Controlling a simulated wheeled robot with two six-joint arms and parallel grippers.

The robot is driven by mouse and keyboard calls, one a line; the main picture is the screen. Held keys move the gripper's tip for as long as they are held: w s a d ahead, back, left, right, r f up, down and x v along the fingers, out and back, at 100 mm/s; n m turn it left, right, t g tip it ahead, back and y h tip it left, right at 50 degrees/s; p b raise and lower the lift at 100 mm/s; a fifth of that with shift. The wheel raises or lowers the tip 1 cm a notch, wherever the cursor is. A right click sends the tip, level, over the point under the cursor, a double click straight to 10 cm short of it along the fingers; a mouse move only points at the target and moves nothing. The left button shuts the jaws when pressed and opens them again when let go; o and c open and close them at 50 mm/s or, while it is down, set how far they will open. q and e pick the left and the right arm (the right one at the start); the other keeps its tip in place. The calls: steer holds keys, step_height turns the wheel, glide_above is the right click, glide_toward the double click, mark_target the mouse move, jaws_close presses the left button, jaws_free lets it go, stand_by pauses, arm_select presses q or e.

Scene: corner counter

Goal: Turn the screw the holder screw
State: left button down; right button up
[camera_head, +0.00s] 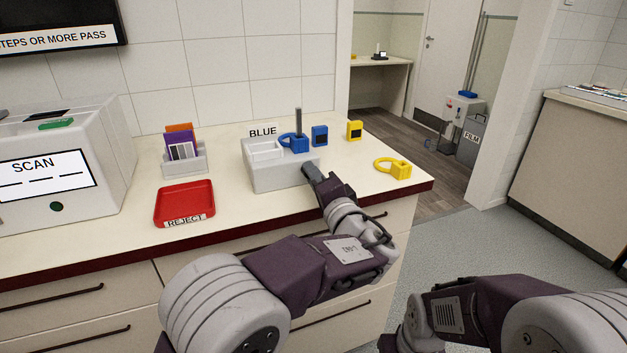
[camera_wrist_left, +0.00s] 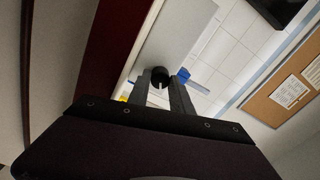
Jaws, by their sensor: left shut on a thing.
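The grey holder (camera_head: 285,176) marked BLUE stands near the counter's front edge, with a blue ring piece (camera_head: 299,145) and a dark upright post (camera_head: 298,122) on it. My left gripper (camera_head: 309,172) is at the holder's front right side and hides the screw in the head view. In the left wrist view, my left gripper's fingers (camera_wrist_left: 163,84) are shut on a round black screw knob (camera_wrist_left: 160,74) against the holder's grey face (camera_wrist_left: 172,40). The knob's turn angle cannot be told. My right arm is low at the right; its gripper is out of view.
A blue block (camera_head: 320,136), a yellow block (camera_head: 354,130) and a yellow ring piece (camera_head: 398,168) are on the counter behind and right. A red REJECT tray (camera_head: 184,203), a card rack (camera_head: 184,160) and a SCAN machine (camera_head: 110,150) stand left. The counter ends at the right.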

arm_select(q)
steer(key=m, duration=0.4)
steer(key=shift+r+m+p, duration=0.1)
steer(key=shift+m+p, duration=0.2)
steer(key=shift+m, duration=0.1)
steer(key=shift+m+p, duration=0.85)
steer(key=shift+m, duration=1.75)
steer(key=c, duration=1.1)
jaws_free()
steer(key=shift+c, duration=0.2)
